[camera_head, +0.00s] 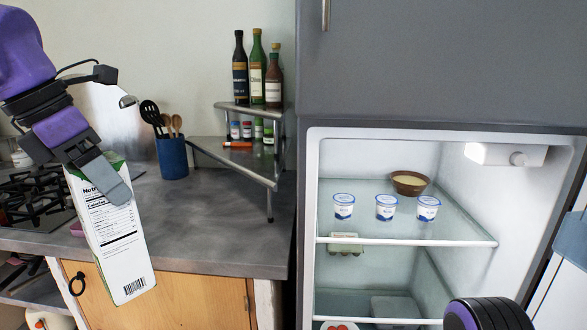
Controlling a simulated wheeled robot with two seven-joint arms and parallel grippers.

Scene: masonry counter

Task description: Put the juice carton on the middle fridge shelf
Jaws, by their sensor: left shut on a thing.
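A white juice carton (121,262) with a printed nutrition panel and a green top edge is in the left part of the head view. My left gripper (108,182) is shut on its upper part and holds it slightly tilted in front of the counter edge. The fridge stands open at the right. A glass fridge shelf (390,241) with a white front rim bears several white-and-blue yogurt cups (386,207) and a brown bowl (410,183). A lower shelf (375,321) shows near the bottom edge. My right gripper is not in view; part of my right arm shows at bottom right.
The grey counter (220,225) ends left of the fridge. On it stand a blue utensil holder (172,158) and a corner rack (262,182) with bottles. An egg carton (346,244) sits below the yogurt shelf. Space shows on that shelf right of the cups.

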